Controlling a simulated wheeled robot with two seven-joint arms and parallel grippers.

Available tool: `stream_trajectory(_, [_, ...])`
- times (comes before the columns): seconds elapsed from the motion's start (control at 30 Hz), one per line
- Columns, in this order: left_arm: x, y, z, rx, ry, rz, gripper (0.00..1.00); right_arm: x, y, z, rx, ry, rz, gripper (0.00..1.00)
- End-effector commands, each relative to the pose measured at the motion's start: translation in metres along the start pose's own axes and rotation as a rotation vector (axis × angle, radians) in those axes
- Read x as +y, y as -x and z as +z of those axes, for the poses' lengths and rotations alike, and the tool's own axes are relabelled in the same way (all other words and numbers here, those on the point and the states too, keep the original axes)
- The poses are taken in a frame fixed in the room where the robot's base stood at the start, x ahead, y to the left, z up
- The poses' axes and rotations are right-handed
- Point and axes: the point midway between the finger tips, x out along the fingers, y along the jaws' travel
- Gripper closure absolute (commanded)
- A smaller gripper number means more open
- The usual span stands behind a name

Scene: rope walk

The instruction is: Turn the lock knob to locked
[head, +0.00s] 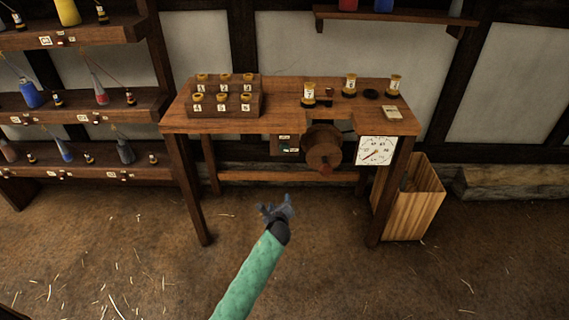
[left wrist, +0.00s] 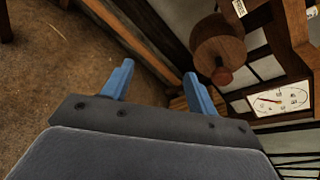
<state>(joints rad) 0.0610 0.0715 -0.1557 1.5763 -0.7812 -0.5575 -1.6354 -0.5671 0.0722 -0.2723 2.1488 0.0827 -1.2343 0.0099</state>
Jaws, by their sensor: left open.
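A small dark panel (head: 287,144) with a pale label and a greenish patch hangs under the table's front edge, left of a wooden wheel (head: 322,147). It may carry the lock knob, but it is too small to tell the knob or its setting. The wheel has a reddish handle (head: 326,169) and also shows in the left wrist view (left wrist: 218,45). My left gripper (head: 275,206) is open and empty, in front of and below the panel, apart from everything. Its two blue fingers (left wrist: 158,75) show in the left wrist view. My right gripper is out of view.
The wooden table (head: 285,118) bears a numbered spool rack (head: 224,101) and several spools. A white dial (head: 376,150) hangs right of the wheel. A wooden bin (head: 416,200) stands at the right. The floor in front is free.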

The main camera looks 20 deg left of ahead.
Motion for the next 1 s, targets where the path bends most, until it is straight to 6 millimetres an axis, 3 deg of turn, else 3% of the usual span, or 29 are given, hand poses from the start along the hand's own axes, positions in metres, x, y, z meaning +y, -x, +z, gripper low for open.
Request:
stream_trajectory(0.1, [-0.042, -0.021, 0.046, -0.125, -0.249, -0.062, 0.41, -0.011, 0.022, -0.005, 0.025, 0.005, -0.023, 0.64])
stream_trajectory(0.3, [-0.085, -0.03, 0.097, -0.262, -0.519, -0.087, 0.41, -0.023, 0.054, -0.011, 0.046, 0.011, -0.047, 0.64])
stream_trajectory(0.53, [-0.098, -0.041, 0.114, -0.297, -0.59, -0.087, 0.41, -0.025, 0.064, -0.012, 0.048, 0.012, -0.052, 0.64])
stream_trajectory(1.0, [-0.106, -0.098, 0.128, -0.295, -0.585, -0.086, 0.41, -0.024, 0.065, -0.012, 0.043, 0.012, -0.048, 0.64])
